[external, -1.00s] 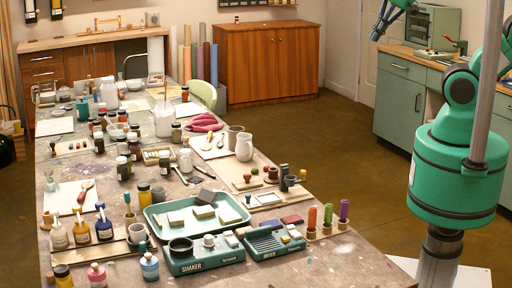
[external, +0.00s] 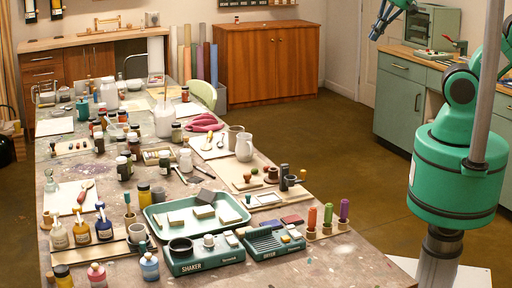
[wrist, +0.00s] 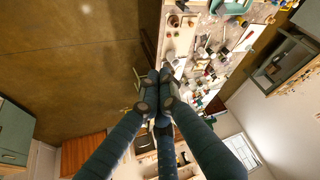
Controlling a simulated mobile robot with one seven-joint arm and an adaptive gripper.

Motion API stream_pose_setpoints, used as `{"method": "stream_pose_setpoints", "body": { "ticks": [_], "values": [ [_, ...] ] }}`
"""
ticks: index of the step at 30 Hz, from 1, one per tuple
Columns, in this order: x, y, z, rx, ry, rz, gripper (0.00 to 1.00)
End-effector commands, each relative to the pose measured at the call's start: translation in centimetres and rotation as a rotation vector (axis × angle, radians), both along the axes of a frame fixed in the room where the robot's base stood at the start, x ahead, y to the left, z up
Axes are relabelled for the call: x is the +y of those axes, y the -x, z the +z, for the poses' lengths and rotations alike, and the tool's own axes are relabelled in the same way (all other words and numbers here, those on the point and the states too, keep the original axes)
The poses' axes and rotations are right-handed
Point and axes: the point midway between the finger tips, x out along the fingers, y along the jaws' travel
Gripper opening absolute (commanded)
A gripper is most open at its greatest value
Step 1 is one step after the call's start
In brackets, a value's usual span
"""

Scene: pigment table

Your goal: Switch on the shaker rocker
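The shaker (external: 205,262) is a green box with the label SHAKER on its front, near the front of the long work table in the external view. A dark ring and a pale knob stand on its top, with small pale parts at its right. I cannot make out which of these is the rocker or how it is set. In the wrist view my gripper (wrist: 159,78) has its dark fingertips together with nothing visible between them. The shaker cannot be made out in the wrist view.
A similar green mixer-like box (external: 272,247) sits right of the shaker. A green tray (external: 160,226) lies behind it, and colored bottles (external: 149,267) stand left. Wooden holders with colored handles (external: 328,228) stand at the table's right edge. The floor (external: 335,150) right of the table is clear.

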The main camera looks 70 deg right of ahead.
Motion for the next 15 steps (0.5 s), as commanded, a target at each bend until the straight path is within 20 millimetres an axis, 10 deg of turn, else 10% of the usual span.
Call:
{"method": "stream_pose_setpoints", "body": {
  "ticks": [15],
  "values": [
    [3.3, -6.2, 1.0, 0.065, 0.018, 0.093, 0.00]
  ]
}}
